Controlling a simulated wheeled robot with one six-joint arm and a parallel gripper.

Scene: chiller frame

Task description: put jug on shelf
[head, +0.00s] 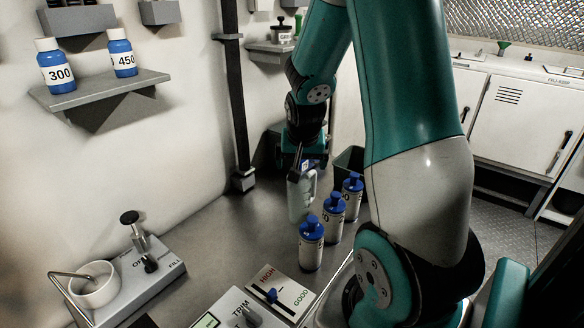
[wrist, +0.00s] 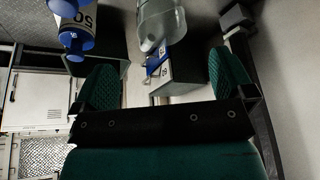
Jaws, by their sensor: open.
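The jug (head: 301,198) is pale grey and translucent, with a side handle, and stands on the metal counter in the middle of the head view. In the wrist view the jug (wrist: 160,22) shows at the top, beyond the gap between the fingers. My gripper (head: 303,164) is open, just above and behind the jug's top in the head view. In the wrist view its green fingers (wrist: 165,72) are wide apart with nothing clamped between them. Whether a finger touches the jug cannot be told. A grey wall shelf (head: 100,92) holds two blue-and-white bottles marked 300 and 450.
Several blue-capped bottles (head: 311,245) stand in a row right of the jug. A dark bin (head: 349,160) is behind them. A second shelf (head: 268,47) is on the back wall beside a dark post (head: 235,100). A white cup (head: 93,287) and control panels line the front.

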